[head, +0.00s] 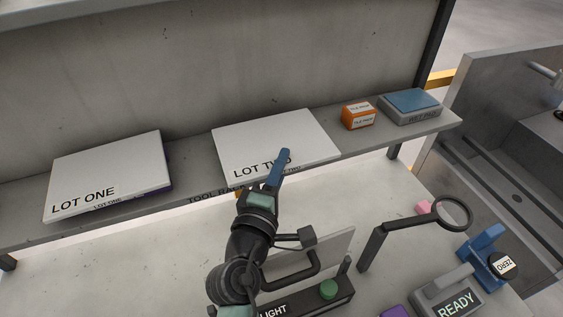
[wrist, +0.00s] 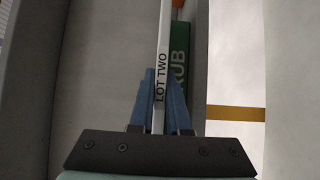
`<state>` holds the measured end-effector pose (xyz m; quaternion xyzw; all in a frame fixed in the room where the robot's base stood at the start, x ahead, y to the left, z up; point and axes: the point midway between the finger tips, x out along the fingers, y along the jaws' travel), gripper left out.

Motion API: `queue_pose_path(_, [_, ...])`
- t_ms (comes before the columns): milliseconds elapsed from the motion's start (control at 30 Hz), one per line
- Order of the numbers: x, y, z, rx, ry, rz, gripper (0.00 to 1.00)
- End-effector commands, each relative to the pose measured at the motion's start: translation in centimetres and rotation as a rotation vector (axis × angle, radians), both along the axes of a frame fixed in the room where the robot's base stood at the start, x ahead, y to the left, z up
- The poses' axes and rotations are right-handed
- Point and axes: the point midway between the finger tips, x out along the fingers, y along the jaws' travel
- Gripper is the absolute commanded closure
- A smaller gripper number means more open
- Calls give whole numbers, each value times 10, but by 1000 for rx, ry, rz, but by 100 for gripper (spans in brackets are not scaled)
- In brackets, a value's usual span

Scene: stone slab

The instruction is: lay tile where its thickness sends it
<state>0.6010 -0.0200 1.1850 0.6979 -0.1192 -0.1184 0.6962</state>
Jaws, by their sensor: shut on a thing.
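My gripper (head: 284,160) is at the front edge of the white slab marked LOT TWO (head: 255,135) on the shelf. In the wrist view my blue fingers (wrist: 161,80) stand either side of the thin white edge of this slab (wrist: 165,30) and are shut on it. A second white slab marked LOT ONE (head: 115,170) lies on the shelf at the left, with a purple strip at its right side. I cannot make out a separate tile for certain.
An orange box (head: 358,117) and a grey-blue WET PAD (head: 409,105) stand at the shelf's right. Below are a LIGHT stand with a green button (head: 328,289), a magnifier ring (head: 454,213), a READY device (head: 450,298) and a blue ZERO gauge (head: 484,255). Green shows beside the slab (wrist: 180,60).

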Motion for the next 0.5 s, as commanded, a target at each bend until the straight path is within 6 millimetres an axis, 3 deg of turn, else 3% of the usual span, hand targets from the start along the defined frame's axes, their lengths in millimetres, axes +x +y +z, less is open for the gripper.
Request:
queue_pose_path(100, [0,0,3,0,-5,1,100])
queue_pose_path(133, [0,0,3,0,-6,1,82])
queue_pose_path(300, [0,0,3,0,-4,1,51])
queue_pose_path(500, [0,0,2,0,-2,0,50])
